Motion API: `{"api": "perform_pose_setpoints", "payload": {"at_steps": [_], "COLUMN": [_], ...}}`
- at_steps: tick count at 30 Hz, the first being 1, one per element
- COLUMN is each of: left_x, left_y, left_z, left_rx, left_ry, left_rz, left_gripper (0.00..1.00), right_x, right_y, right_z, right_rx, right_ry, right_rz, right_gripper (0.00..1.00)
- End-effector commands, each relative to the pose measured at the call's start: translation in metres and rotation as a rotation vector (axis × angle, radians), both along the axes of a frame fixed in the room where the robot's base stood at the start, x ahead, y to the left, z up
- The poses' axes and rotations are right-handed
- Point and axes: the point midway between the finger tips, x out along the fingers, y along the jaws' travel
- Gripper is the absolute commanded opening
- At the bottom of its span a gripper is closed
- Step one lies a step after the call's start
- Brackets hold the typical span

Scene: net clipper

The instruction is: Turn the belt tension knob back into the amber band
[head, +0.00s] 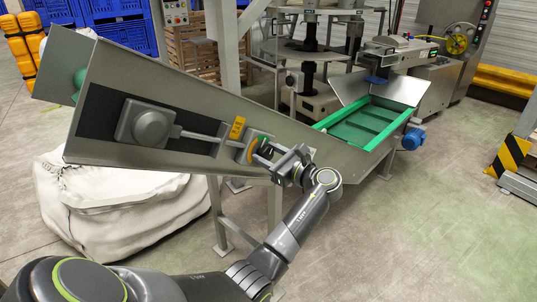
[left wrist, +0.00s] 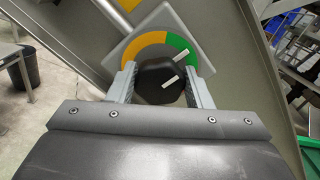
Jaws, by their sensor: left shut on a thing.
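The belt tension knob (left wrist: 152,80) is a dark round knob with white marks, on a grey plate on the side of the metal conveyor frame. Behind it is a dial with an amber band (left wrist: 140,48) at the left and a green band (left wrist: 178,48) at the right. A white mark at the knob's upper right lies over the green band. My left gripper (left wrist: 160,76) is shut on the knob, one finger on each side. In the head view my left gripper (head: 268,152) reaches the dial plate (head: 244,150) from the right and hides most of the knob.
The sloping conveyor frame (head: 185,95) runs across the view, with a grey housing (head: 146,123) and rod left of the dial. A green belt (head: 365,125) lies at the right. A white sack (head: 110,200) stands below at left.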

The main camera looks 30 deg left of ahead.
Motion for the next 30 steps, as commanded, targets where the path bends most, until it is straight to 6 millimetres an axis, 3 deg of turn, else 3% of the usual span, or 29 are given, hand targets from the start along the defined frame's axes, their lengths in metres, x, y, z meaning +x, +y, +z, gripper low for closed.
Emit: {"api": "perform_pose_setpoints", "payload": {"at_steps": [14, 30], "left_x": [-0.001, -0.003], "left_y": [0.000, 0.000], "left_z": [0.000, -0.004], "left_rx": [-0.024, -0.106], "left_ry": [-0.138, -0.625], "left_rz": [0.000, 0.001], "left_gripper": [0.23, 0.23], "right_x": [0.001, 0.001], "right_y": [0.003, 0.003], "right_z": [-0.002, -0.019], "right_rx": [0.004, 0.004], "right_ry": [-0.001, -0.001], "right_rz": [-0.001, -0.001], "right_gripper": [0.36, 0.36]}}
